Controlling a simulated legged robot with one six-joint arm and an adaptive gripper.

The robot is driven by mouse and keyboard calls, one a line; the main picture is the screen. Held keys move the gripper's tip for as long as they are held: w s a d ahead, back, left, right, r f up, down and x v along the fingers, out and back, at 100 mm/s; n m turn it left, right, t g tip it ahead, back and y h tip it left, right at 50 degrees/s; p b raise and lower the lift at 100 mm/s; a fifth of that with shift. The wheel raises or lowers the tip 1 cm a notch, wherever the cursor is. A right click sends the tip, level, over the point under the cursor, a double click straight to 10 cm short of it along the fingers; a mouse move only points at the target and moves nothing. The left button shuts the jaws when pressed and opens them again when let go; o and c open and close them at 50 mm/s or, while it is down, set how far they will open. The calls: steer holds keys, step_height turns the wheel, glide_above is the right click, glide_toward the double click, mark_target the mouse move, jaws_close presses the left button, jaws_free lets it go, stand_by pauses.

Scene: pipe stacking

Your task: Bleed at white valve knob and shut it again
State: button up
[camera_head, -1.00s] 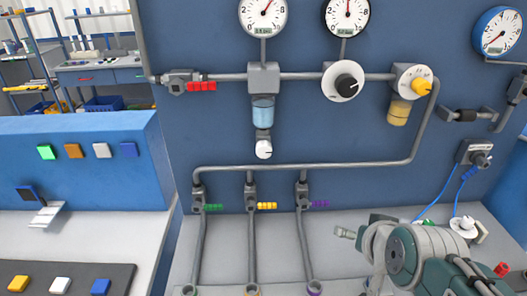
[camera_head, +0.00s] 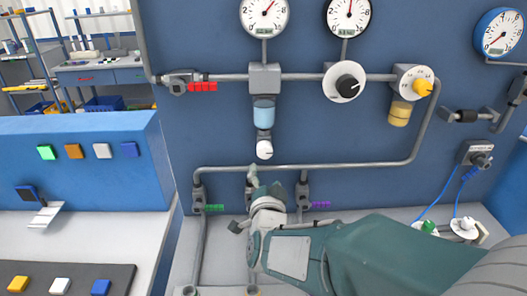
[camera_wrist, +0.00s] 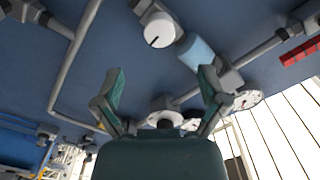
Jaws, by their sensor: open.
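The white valve knob (camera_head: 264,149) hangs under the blue filter bowl (camera_head: 264,110) on the panel. Its face carries a dark line. In the wrist view the white knob (camera_wrist: 159,30) shows beyond and between my open fingertips, with the blue bowl (camera_wrist: 195,50) beside it. My gripper (camera_wrist: 161,78) is open and empty, its two green fingers spread. In the head view my arm reaches in from the lower right, and its end is below the knob, apart from it. The fingers are hard to make out there.
A grey pipe (camera_head: 340,166) runs just below the knob. A red-handled valve (camera_head: 202,87) is at upper left; a black knob (camera_head: 348,86) and yellow knob (camera_head: 423,88) are to the right. The green-handled valve (camera_head: 214,208) and purple-handled valve (camera_head: 320,205) flank my arm.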

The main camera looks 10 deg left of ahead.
mark_target(264, 154)
steer(key=x, duration=1)
steer(key=shift+w, duration=0.25)
steer(key=shift+s, duration=0.1)
steer(key=c, duration=1.1)
